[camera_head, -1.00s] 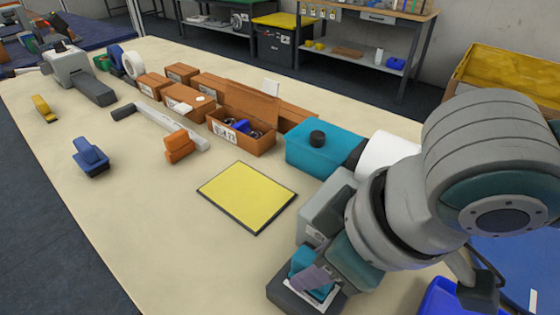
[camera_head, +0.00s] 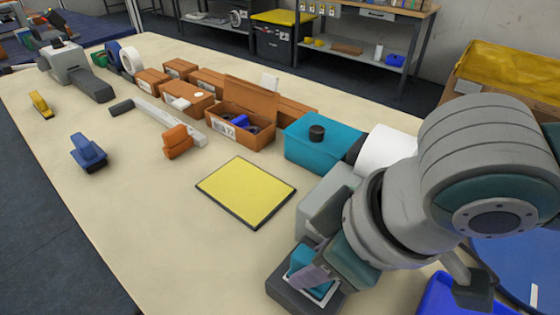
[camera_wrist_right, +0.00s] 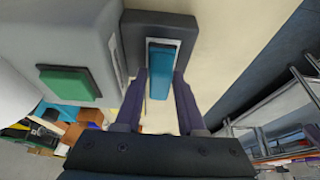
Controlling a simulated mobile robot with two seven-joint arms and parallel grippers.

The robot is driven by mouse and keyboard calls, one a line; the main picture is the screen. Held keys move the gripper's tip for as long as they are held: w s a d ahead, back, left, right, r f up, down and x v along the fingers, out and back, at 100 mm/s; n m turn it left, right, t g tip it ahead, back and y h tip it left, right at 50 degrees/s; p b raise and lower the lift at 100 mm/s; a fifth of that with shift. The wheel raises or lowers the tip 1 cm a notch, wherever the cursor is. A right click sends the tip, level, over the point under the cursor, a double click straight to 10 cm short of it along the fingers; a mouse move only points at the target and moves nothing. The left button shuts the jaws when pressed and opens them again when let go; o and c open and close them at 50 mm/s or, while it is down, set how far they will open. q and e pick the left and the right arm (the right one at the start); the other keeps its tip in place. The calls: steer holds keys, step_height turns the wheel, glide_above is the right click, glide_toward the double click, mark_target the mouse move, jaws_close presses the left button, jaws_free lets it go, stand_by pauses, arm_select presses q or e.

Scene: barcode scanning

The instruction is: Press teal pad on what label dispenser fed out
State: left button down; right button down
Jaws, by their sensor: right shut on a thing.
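My right gripper (camera_head: 310,272) is shut on the teal pad (camera_head: 300,262), a small block between its two fingers; the pad also shows in the right wrist view (camera_wrist_right: 163,62). The pad is over the dark outlet plate (camera_head: 282,292) in front of the grey label dispenser (camera_head: 312,222). A white label (camera_head: 323,291) shows at the pad's edge on that plate. The pad hides most of the label, and I cannot tell whether they touch. The dispenser has a green button (camera_wrist_right: 66,81) in the right wrist view. My left gripper is not in view.
A yellow mat (camera_head: 246,191) lies left of the dispenser. A teal box (camera_head: 318,152) and brown cartons (camera_head: 240,125) stand behind. An orange block (camera_head: 178,141) and a blue stamp-like thing (camera_head: 88,152) are further left. The front table area is clear.

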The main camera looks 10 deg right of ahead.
mark_target(305, 254)
steer(key=shift+d+f+p, duration=0.1)
steer(key=shift+f+p, duration=0.1)
steer(key=shift+p, duration=0.1)
stand_by(1.2)
step_height(305, 254, up, 4)
steer(key=p, duration=0.5)
steer(key=shift+r, duration=0.2)
step_height(305, 254, up, 3)
steer(key=p, duration=0.3)
steer(key=shift+p, duration=0.35)
